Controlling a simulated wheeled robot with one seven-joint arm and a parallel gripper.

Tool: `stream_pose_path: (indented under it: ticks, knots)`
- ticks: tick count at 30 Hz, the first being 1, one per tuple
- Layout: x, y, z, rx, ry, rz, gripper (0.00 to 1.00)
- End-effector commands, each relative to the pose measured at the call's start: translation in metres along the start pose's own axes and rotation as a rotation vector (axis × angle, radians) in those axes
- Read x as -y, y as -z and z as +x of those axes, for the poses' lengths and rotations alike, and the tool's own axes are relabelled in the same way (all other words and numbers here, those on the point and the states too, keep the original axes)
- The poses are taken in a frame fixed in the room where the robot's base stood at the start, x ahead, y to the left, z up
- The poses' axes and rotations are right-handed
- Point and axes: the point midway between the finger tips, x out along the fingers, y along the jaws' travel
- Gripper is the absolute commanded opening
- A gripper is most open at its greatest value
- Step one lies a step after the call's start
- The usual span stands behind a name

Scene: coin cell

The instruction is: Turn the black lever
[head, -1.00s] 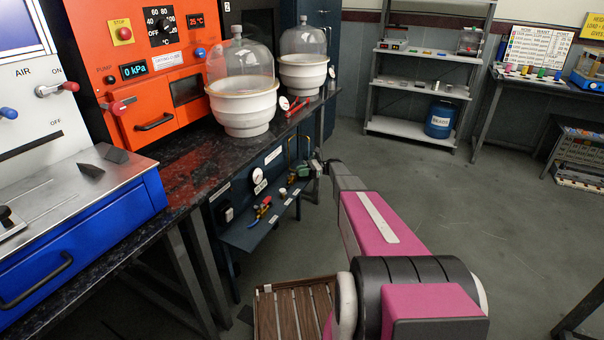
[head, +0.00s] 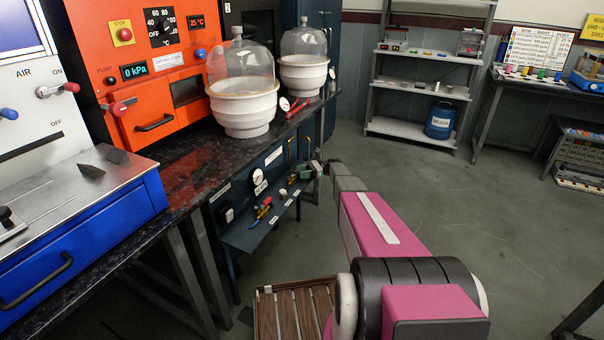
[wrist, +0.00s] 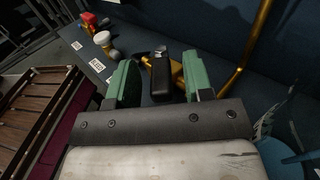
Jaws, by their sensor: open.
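The black lever (wrist: 160,78) shows in the wrist view as a dark block-shaped handle beside brass valve parts (wrist: 177,72). My gripper (wrist: 160,62) has green fingers, spread open, one on each side of the lever. In the head view my gripper (head: 304,171) is small, at the blue panel under the counter, and the lever cannot be made out clearly there.
A brass pipe (wrist: 247,45) rises to the right of the fingers. A red valve (wrist: 89,20) and a white-capped fitting (wrist: 103,39) lie to the left. A slatted wooden crate (head: 293,310) stands on the floor.

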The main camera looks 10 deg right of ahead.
Motion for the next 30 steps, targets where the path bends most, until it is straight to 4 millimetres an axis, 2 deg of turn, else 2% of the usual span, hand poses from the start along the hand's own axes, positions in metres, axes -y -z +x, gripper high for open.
stream_pose_path:
  ticks: [8, 19, 24, 30]
  knots:
    - [0.001, 0.0, -0.028, 0.0, 0.002, 0.0, 0.47]
    - [0.002, 0.001, -0.095, 0.0, 0.001, 0.0, 0.47]
    - [0.0, 0.0, -0.107, 0.001, -0.001, 0.0, 0.47]
    - [0.0, 0.0, -0.107, 0.0, -0.001, 0.0, 0.47]
